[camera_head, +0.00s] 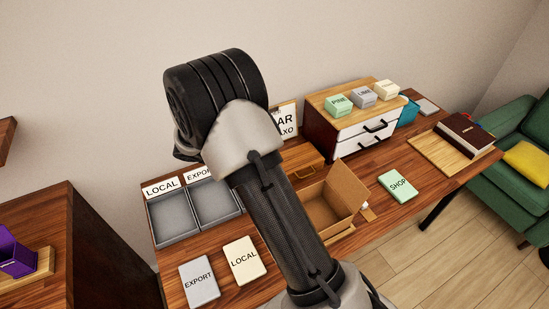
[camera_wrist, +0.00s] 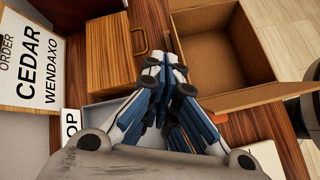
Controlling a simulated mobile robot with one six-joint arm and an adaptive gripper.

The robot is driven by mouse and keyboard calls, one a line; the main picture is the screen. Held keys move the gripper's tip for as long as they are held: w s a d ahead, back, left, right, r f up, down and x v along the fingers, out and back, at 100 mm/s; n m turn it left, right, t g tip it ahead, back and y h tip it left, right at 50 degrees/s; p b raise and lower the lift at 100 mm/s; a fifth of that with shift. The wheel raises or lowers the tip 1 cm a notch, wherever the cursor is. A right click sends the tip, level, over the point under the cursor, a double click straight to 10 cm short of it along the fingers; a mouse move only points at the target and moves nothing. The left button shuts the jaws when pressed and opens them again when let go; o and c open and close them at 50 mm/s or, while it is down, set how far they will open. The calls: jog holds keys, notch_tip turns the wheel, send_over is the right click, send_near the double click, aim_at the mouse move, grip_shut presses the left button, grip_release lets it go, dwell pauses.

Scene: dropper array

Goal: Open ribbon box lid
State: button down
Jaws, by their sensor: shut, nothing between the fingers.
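A wooden box (camera_wrist: 103,52) with a brass loop handle (camera_wrist: 138,40) stands at the upper left in the wrist view and looks shut. It shows partly behind my arm in the head view (camera_head: 303,158). No label on it names it as the ribbon box. An open, empty cardboard box (camera_wrist: 260,98) is to its right, with one flap raised in the head view (camera_head: 348,186). My gripper (camera_wrist: 166,67) is shut and empty in the wrist view, its tips between the two boxes in the picture. Contact is unclear. My arm hides the gripper in the head view.
A sign reading CEDAR WENDAXO (camera_wrist: 40,62) stands left of the wooden box. Grey LOCAL and EXPORT trays (camera_head: 173,228) are at the left. A drawer unit (camera_head: 350,137) with blocks on top is behind. A green SHOP card (camera_head: 397,187) lies right, with bare table around it.

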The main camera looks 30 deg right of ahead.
jog(key=f+n+h, duration=0.1)
jog(key=f, duration=0.3)
jog(key=w+d+f+n+h+p, duration=0.1)
jog(key=f+n, duration=0.1)
jog(key=f, duration=0.2)
jog(key=w+d+f+n+t, duration=0.1)
jog(key=f+n, duration=0.1)
jog(key=f, duration=0.2)
jog(key=shift+w+f+h, duration=0.2)
jog(key=shift+f+h, duration=0.1)
jog(key=shift+h, duration=0.1)
jog(key=shift+d+f, duration=0.25)
jog(key=shift+f, duration=0.1)
jog(key=b+x, duration=0.1)
jog(key=x, duration=0.8)
jog(key=shift+d+f+b, duration=0.15)
jog(key=shift+d+b, duration=0.15)
jog(key=shift+b, duration=0.05)
